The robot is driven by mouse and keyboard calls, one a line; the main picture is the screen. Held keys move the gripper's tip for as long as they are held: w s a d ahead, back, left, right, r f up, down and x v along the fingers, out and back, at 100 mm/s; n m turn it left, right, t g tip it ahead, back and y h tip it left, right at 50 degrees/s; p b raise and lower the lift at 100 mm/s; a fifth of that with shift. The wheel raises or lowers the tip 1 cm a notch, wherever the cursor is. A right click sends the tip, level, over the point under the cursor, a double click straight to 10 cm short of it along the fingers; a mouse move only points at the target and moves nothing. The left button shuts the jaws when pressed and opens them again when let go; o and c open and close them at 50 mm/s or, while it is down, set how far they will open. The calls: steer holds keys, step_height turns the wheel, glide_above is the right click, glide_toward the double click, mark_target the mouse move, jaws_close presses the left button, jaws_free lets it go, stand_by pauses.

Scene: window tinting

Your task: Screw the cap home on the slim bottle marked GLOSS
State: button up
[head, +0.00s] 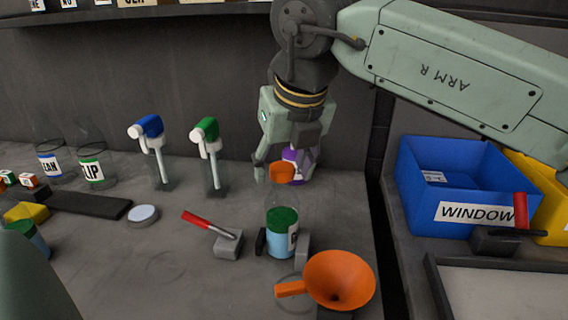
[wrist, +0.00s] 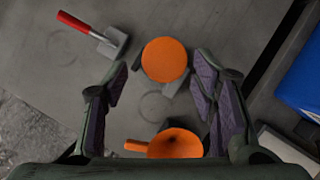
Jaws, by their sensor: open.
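The bottle (head: 282,243) stands upright in the head view, clear on top, with green over light blue below. Its white label is turned to the right, and only a "G"-like letter shows. An orange cap (head: 281,172) is at its top; it also shows as an orange disc in the wrist view (wrist: 164,60). I cannot tell how tightly the cap sits. My gripper (head: 281,164) is open above the bottle, one finger on each side of the cap. In the wrist view, gaps show between the cap and both fingers.
Dark and grey blocks (head: 303,243) flank the bottle's base. An orange funnel (head: 342,279) lies in front, and a red-handled scraper (head: 228,243) is at left. A blue WINDOW bin (head: 420,190) is at right.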

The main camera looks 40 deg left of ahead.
steer(key=shift+r+n+g+p, duration=0.25)
steer(key=shift+n+g+p, duration=0.25)
steer(key=shift+n+p, duration=0.4)
steer(key=n+g+p, duration=0.1)
steer(key=n, duration=0.2)
steer(key=n+g+p, duration=0.1)
steer(key=n+p, duration=0.1)
steer(key=n, duration=0.1)
steer(key=shift+p, duration=0.3)
steer(key=n+g+p, duration=0.1)
steer(key=n, duration=0.2)
steer(key=shift+f+n+g, duration=0.25)
steer(key=shift+n+g, duration=0.15)
steer(key=shift+n, duration=0.4)
steer(key=shift+n+h, duration=0.3)
steer(key=shift+n, duration=0.4)
steer(key=shift+c, duration=0.3)
